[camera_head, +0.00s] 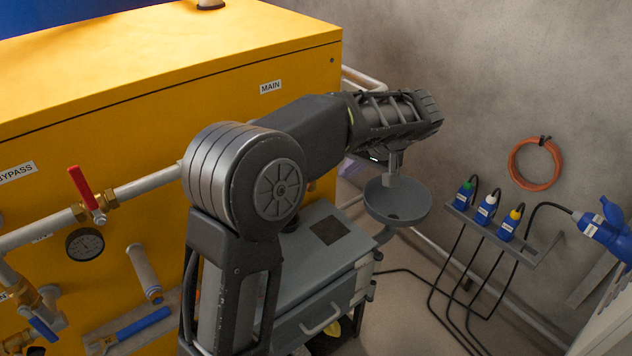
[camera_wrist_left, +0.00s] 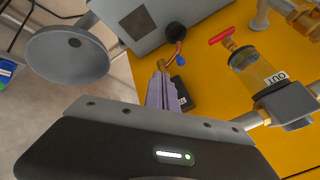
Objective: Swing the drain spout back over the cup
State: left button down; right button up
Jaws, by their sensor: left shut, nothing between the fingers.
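The grey round cup (camera_head: 397,198) hangs at the right of the yellow tank in the head view; it also shows at the upper left of the left wrist view (camera_wrist_left: 62,58). A short copper-coloured tube with a black round end (camera_wrist_left: 176,32), which looks like the drain spout, sits by the yellow wall, well away from the cup. My left gripper (camera_wrist_left: 160,76) is shut and empty, its pale purple fingertips close to the tube's lower end. I cannot tell whether they touch. In the head view my left arm mostly hides the gripper and the tube. My right gripper is not in view.
A grey drawer cabinet (camera_head: 318,263) stands below my left arm. A red-handled valve (camera_head: 84,188) and a gauge (camera_head: 85,244) sit on the tank front. A clear OUT vessel (camera_wrist_left: 255,72) is right of my fingers. A rack with plugs and cables (camera_head: 492,228) is on the right wall.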

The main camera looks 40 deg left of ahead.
pick_arm(q)
jog(key=shift+f, duration=0.1)
jog(key=a+f+b, duration=0.2)
jog(key=a+f, duration=0.6)
jog(key=a, duration=0.1)
jog(key=shift+a, duration=0.2)
